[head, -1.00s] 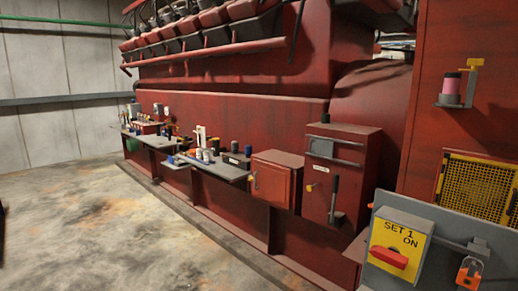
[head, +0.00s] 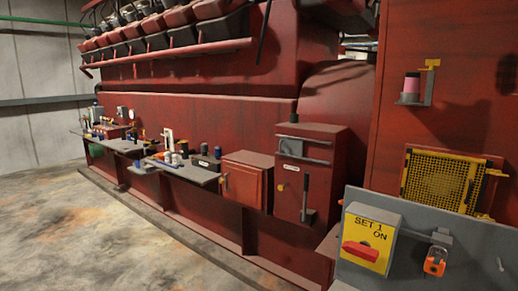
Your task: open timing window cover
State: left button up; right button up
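I cannot tell for certain which part is the timing window cover. A yellow-framed mesh panel (head: 437,180) sits shut on the red engine wall at the right, with a yellow handle (head: 494,172) at its right side. A small red box with a closed door (head: 242,184) and a yellow latch (head: 225,182) stands in the middle. Beside it is a taller red box (head: 318,140) with a black lever (head: 306,198). Neither of my grippers is in view.
A grey panel with a yellow "SET 1 ON" switch box (head: 367,238) and an orange padlock (head: 435,262) stands at the front right. A shelf (head: 190,173) holds several small items. A pink-and-black spool (head: 411,86) sits on a bracket. The floor (head: 80,240) at left is clear.

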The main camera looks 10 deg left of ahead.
aim_at(291, 147)
jog(key=u, duration=0.9)
jog(key=i, duration=4.1)
jog(key=z, duration=3.75)
